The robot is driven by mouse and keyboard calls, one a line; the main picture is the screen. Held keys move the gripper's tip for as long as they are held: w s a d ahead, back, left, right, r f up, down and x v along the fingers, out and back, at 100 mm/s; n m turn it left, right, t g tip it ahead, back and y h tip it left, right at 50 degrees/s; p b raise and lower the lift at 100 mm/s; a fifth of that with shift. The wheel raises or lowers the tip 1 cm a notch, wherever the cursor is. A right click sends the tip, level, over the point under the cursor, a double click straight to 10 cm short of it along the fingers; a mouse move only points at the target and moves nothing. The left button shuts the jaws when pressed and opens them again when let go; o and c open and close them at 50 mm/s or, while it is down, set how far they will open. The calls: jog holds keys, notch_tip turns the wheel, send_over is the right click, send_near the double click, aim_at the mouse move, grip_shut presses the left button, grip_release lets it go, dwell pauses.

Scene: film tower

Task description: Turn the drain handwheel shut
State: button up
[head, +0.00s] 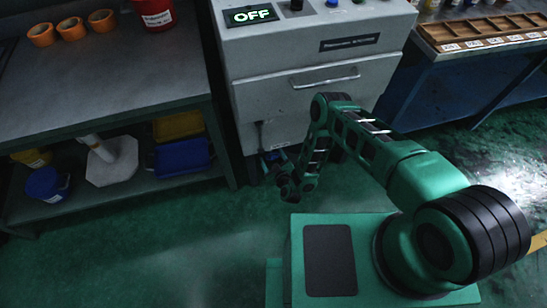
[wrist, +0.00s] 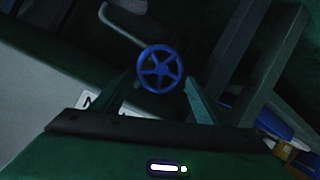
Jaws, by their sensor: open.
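The drain handwheel (wrist: 159,69) is a blue spoked wheel, seen nearly face-on in the wrist view. My gripper (wrist: 160,88) is open, with one finger to the left and one to the right of the wheel in that picture. The wheel appears ahead of the fingertips, and I cannot tell whether they touch it. In the head view my gripper (head: 277,168) is low in front of the grey cabinet (head: 262,97). A small blue patch beside it there is likely the wheel, mostly hidden.
A wooden tray (head: 485,32) sits at right. Green floor (head: 190,255) is clear in front.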

jog(key=shift+c, duration=0.4)
jog(key=c, duration=0.8)
jog(key=shift+d, duration=0.25)
jog(key=shift+o, duration=0.2)
jog(key=shift+a, duration=0.1)
